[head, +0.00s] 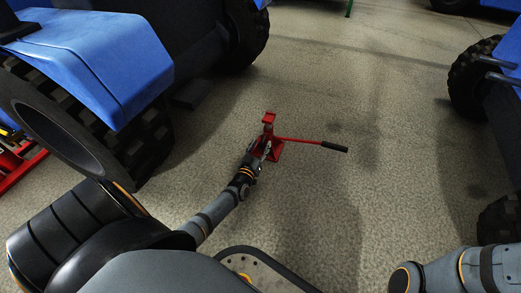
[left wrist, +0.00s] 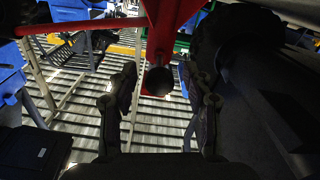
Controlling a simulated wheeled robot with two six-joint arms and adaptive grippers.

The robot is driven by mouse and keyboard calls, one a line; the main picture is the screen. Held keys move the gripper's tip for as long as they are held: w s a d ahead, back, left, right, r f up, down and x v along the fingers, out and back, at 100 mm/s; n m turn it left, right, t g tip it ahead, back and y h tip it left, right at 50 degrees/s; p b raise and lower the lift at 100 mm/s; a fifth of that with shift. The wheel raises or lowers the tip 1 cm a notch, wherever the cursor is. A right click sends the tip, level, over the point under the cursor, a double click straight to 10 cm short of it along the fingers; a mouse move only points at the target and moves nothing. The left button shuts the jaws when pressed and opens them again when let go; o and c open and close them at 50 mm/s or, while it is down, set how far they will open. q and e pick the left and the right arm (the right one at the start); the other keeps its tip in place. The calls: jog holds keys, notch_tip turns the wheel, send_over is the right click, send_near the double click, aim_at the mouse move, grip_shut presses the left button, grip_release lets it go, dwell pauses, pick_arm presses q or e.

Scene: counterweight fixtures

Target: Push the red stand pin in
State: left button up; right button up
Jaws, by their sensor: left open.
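A red stand (head: 268,118) stands on the concrete floor in the middle of the head view, with a thin red lever ending in a black grip (head: 334,147). My left gripper (head: 264,149) is at its near side, partly covering it. In the left wrist view the red stand (left wrist: 165,25) fills the top middle. A dark round end (left wrist: 159,81), probably the pin, points toward the camera between my left gripper's (left wrist: 160,72) spread fingers. The fingers are open and appear apart from it. I cannot tell how far the pin is in. My right gripper is out of view.
A blue vehicle (head: 100,55) with big black tyres is at the left, and another tyre (head: 472,80) is at the right. Red metalwork (head: 15,165) shows at the left edge. The floor (head: 350,90) around the stand is clear.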

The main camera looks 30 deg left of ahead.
pick_arm(q)
jog(key=shift+w, duration=0.15)
grip_shut()
